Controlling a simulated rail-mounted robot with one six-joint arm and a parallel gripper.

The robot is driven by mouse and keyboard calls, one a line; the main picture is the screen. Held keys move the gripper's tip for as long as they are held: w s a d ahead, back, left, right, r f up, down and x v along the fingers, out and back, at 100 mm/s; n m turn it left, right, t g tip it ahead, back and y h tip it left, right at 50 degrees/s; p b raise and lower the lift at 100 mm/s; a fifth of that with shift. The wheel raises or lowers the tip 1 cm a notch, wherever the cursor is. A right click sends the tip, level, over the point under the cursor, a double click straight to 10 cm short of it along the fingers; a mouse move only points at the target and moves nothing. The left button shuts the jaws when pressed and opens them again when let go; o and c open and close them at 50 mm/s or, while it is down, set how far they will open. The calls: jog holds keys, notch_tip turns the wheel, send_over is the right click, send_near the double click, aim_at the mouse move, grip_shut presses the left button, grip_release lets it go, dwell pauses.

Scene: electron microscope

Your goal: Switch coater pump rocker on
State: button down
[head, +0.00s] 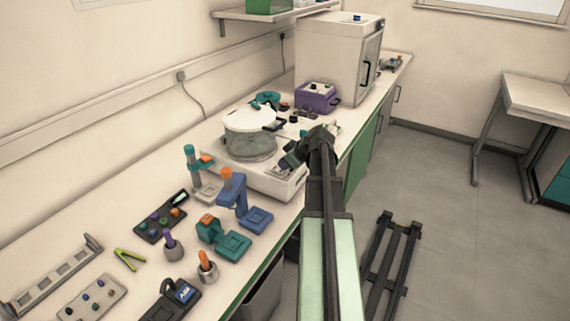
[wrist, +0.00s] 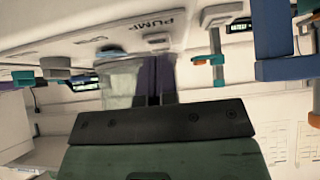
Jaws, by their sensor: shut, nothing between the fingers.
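The coater (head: 262,180) is a white box with a round glass chamber and white lid, standing on the bench in the head view. My gripper (head: 285,165) is at its front right side, and the arm hides part of the front. In the wrist view the coater's pale panel (wrist: 60,42) fills the top, with the word PUMP on it. A small grey rocker (wrist: 157,39) sits beside that word. My gripper's fingers (wrist: 148,65) are shut and empty, with their tips close to the panel near the rocker. I cannot tell whether they touch it, or which way it is tilted.
A purple box (head: 317,96) and a large white cabinet (head: 325,60) stand behind.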

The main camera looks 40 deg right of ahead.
jog(key=p+v, duration=1)
jog(key=v, duration=0.3)
jog(key=shift+r, duration=0.2)
jog(key=shift+w+a, duration=0.1)
jog(key=shift+w, duration=0.05)
